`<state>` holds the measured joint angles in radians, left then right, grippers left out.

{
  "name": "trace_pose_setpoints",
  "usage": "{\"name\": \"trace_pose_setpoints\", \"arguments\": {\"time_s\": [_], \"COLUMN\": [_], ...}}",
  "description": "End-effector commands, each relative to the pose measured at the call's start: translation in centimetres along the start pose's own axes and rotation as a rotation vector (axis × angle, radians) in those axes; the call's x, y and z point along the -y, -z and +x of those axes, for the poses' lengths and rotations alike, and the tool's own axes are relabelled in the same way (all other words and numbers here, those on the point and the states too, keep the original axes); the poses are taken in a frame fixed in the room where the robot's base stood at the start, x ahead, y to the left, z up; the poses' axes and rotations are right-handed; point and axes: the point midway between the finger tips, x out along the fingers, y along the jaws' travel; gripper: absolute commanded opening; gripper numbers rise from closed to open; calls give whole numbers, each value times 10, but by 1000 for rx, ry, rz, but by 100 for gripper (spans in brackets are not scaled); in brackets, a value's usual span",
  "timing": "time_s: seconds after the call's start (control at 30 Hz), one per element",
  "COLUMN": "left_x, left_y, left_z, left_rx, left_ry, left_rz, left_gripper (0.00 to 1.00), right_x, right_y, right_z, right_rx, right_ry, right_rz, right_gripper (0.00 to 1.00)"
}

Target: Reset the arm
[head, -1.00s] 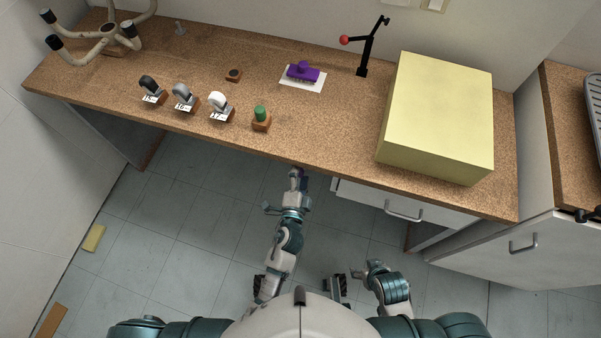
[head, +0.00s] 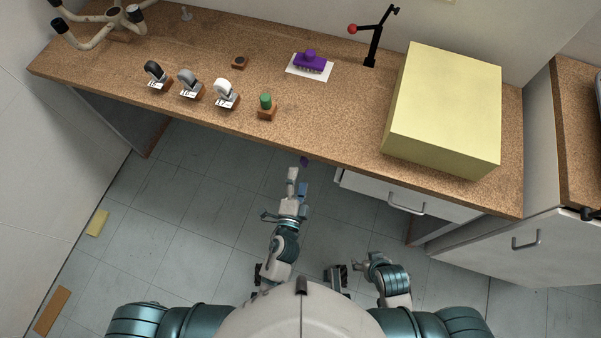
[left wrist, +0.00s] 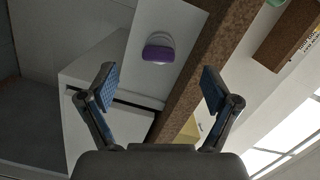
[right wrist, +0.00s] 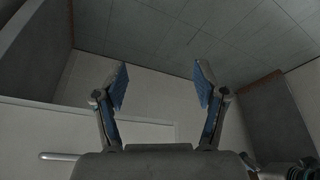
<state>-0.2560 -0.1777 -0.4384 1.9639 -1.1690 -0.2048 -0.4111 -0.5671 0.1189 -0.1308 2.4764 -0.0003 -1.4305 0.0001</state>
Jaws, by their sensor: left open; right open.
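My left gripper (head: 297,183) reaches forward below the front edge of the bench. In the left wrist view my left gripper (left wrist: 158,90) is open, with nothing between its blue pads. A purple rounded piece (head: 304,161) shows just beyond it at the bench edge. In the left wrist view this purple piece (left wrist: 158,54) has a pale round base and is apart from the fingers. My right gripper (right wrist: 160,86) is open and empty in the right wrist view. My right arm is folded low near my body in the head view.
The bench (head: 330,130) carries switches, a green knob block (head: 266,106), a purple item (head: 311,62) on white, a red-ball lever (head: 371,45) and a large yellow box (head: 445,105). A drawer (head: 408,196) is under the bench. The floor at left is mostly clear.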

Motion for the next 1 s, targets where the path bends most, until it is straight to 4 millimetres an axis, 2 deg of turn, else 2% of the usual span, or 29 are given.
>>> {"name": "trace_pose_setpoints", "arguments": {"time_s": [0.73, 0.87, 0.97, 1.0], "left_x": [-4, -34, -80, -101], "left_y": [-4, -34, -77, -97], "left_z": [-5, -15, -40, -56], "left_rx": [11, 94, 237, 313], "left_ry": [-16, -134, -295, -368], "left_rz": [-15, -134, -303, -378], "left_gripper": [88, 88, 88, 88], "right_x": [0, 0, 0, 0], "right_y": [0, -1, -8, -14], "right_z": [3, 20, 45, 56], "right_rx": [3, 19, 43, 57], "right_ry": [0, -2, -3, -4], "right_rz": [0, -2, -5, -6], "right_gripper": [72, 72, 72, 72]}}
